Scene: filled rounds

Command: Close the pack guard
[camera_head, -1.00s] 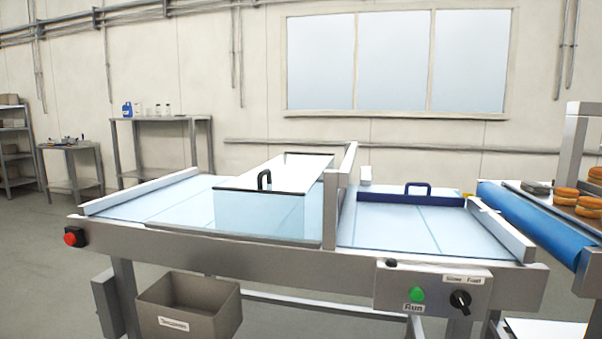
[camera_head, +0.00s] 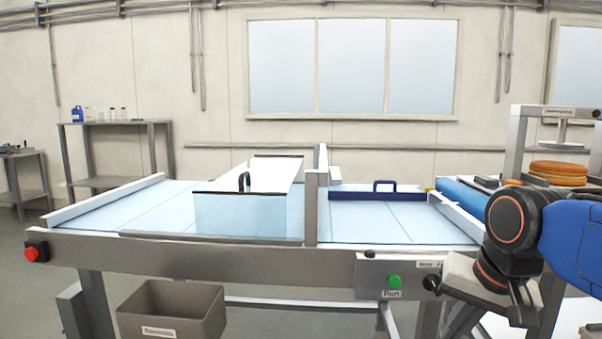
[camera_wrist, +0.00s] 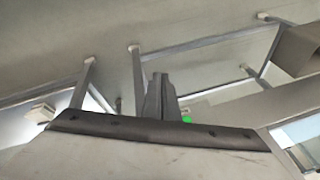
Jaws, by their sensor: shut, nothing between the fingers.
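Two guards show on the conveyor table in the head view, and no readable label tells which is the pack guard. A clear box-shaped guard (camera_head: 240,214) with a black upright handle (camera_head: 244,181) stands over the left section. My arm is at the right edge of the head view, in front of the table's right end, apart from both guards. My gripper (camera_wrist: 160,92) shows in the wrist view, shut and empty; neither guard is clear there.
A control box holds a green Run button (camera_head: 393,282) and a black knob (camera_head: 431,283). A red stop button (camera_head: 36,251) sits at the table's left corner. A grey bin (camera_head: 172,312) is below. A blue belt (camera_head: 463,195) and filled rounds (camera_head: 558,173) are at right.

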